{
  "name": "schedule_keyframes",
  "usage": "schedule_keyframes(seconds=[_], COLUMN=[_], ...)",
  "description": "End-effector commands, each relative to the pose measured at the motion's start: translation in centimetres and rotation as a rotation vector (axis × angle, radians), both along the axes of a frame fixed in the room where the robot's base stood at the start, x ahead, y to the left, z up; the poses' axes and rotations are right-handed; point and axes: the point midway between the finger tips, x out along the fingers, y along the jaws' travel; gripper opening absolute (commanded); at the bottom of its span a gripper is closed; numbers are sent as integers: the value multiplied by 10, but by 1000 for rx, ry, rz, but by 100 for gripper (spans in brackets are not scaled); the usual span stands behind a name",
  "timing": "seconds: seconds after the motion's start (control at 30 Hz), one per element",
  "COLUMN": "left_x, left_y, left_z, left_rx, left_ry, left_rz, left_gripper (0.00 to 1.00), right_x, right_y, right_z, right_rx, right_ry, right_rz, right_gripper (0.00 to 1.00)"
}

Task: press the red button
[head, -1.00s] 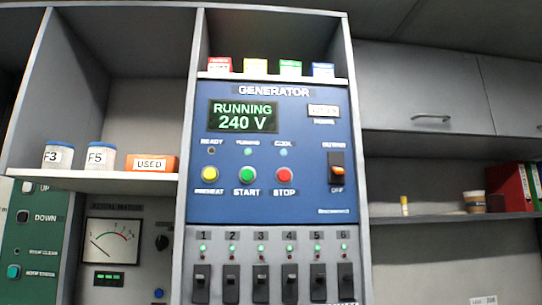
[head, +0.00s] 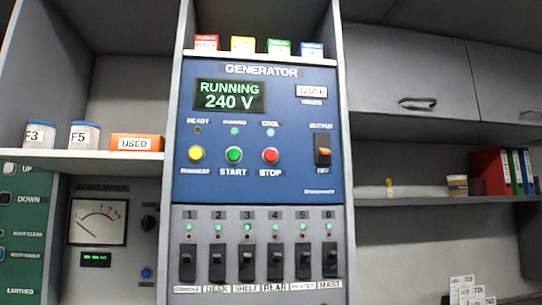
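The red button (head: 270,155), labelled STOP, is on the blue generator panel (head: 325,190), right of the green START button (head: 234,154) and the yellow PREHEAT button (head: 196,154). The display (head: 229,95) above reads RUNNING 240 V. An OUTPUT switch (head: 322,150) with an orange part is at the panel's right. Neither of my grippers shows in the head view, and nothing covers the red button.
Below the panel is a row of several black numbered switches (head: 246,258) with lit green lamps. Boxes in several colours stand on the shelf above. At left, a shelf (head: 60,156) holds two jars and an orange USED box (head: 137,143). A right shelf (head: 440,201) holds binders.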

Motion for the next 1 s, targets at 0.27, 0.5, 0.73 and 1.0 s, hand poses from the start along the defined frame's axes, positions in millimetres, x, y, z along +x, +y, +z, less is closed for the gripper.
schedule_keyframes(seconds=[0.27, 0.5, 0.73, 1.0], left_x=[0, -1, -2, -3], left_y=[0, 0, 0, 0], left_z=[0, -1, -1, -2], left_rx=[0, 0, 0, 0], left_ry=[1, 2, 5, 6], left_rz=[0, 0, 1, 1], left_gripper=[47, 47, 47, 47], right_x=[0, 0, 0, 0], right_y=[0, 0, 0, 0], right_z=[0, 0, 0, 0], right_rx=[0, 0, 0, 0], right_ry=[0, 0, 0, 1], right_rz=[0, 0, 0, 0], right_gripper=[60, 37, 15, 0])
